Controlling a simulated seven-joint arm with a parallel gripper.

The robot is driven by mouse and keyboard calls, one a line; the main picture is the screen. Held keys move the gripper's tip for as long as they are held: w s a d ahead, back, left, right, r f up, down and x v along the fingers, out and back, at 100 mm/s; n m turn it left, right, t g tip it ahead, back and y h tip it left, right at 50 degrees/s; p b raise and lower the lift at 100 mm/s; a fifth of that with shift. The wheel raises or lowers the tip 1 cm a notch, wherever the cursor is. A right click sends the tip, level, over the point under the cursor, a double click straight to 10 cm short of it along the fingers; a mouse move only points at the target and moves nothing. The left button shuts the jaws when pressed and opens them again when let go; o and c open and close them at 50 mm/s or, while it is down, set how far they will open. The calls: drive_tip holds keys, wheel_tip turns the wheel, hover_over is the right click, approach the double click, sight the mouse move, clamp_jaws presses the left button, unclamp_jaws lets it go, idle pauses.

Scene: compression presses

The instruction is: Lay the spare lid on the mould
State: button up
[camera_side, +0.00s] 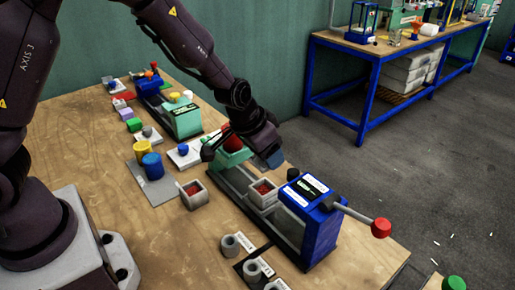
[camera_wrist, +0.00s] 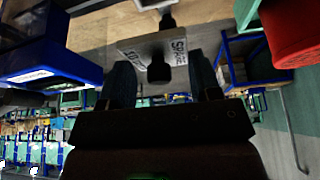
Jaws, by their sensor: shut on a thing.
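My gripper (camera_wrist: 162,82) shows in the wrist view with a finger on each side of the spare lid (camera_wrist: 128,45), and is shut on it. The lid is a pale grey plate with a "SPARE" label and a dark knob. Which part the fingers press is hard to tell. In the side view my gripper is above the blue press's bed, and the lid cannot be made out clearly. A grey mould with red filling (camera_side: 263,193) sits on the bed below. A similar grey box with red filling (camera_side: 194,196) stands on the table to the left.
The blue press head (camera_side: 308,208) has a lever with a red ball (camera_side: 381,228) reaching right. A green block (camera_side: 232,158) with a red top is close to my gripper. Grey rings (camera_side: 230,245) stand at the front. A second press (camera_side: 180,117) is at the back.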

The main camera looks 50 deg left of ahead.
sight(264, 172)
drive_tip(key=shift+f, duration=0.1)
drive_tip(key=shift+f, duration=2.85)
drive_tip(key=shift+f, duration=0.7)
drive_tip(key=o, duration=1)
drive_tip(key=shift+s+r, duration=0.1)
